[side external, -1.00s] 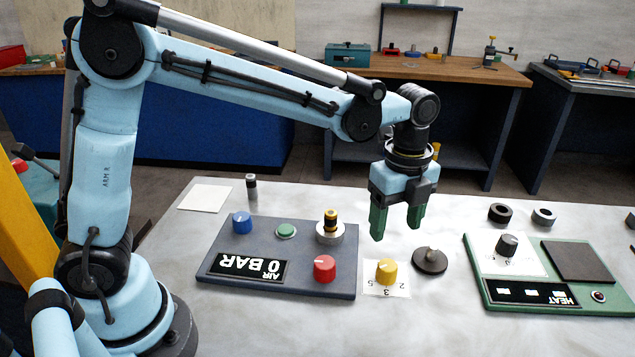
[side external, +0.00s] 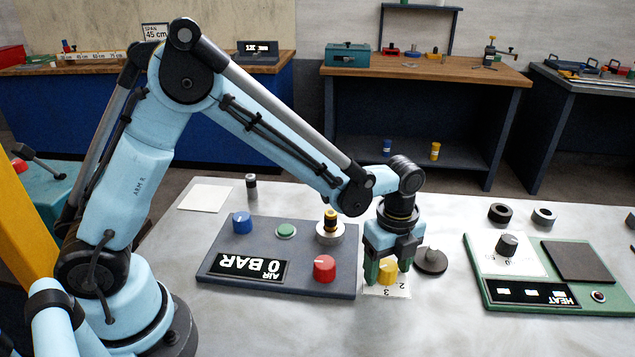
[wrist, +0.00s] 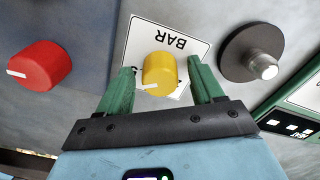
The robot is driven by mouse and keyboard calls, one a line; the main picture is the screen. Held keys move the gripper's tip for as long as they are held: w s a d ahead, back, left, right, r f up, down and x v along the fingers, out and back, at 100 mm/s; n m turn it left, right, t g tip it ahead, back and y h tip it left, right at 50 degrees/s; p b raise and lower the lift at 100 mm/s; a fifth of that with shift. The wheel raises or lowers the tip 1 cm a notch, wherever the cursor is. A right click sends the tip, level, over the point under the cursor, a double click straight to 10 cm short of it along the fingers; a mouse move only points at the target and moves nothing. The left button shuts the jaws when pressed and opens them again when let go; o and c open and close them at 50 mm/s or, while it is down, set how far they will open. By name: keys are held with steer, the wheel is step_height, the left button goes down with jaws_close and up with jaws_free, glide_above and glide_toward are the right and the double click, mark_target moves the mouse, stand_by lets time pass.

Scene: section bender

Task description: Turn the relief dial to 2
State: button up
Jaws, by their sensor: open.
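The relief dial appears to be the yellow knob (side external: 387,270) on a white numbered card (side external: 398,291), to the right of the air panel. In the wrist view the yellow knob (wrist: 159,72) has a white pointer mark at its lower edge. The card (wrist: 190,40) there reads "BAR", with its other numbers partly hidden. My gripper (side external: 386,274) is lowered over the knob with its green fingers on either side. In the wrist view my gripper (wrist: 163,85) is open, with the knob between the fingertips and a visible gap at least on the right.
A red knob (side external: 324,269) sits close by on the air panel (side external: 225,277), whose display reads "0 BAR". A dark round disc with a stub (side external: 431,262) stands just right of the gripper. The green heat panel (side external: 483,290) is farther right.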

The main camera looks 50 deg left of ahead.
steer(key=c, duration=1.1)
steer(key=shift+o, duration=0.2)
steer(key=shift+n, duration=0.4)
steer(key=n, duration=2.3)
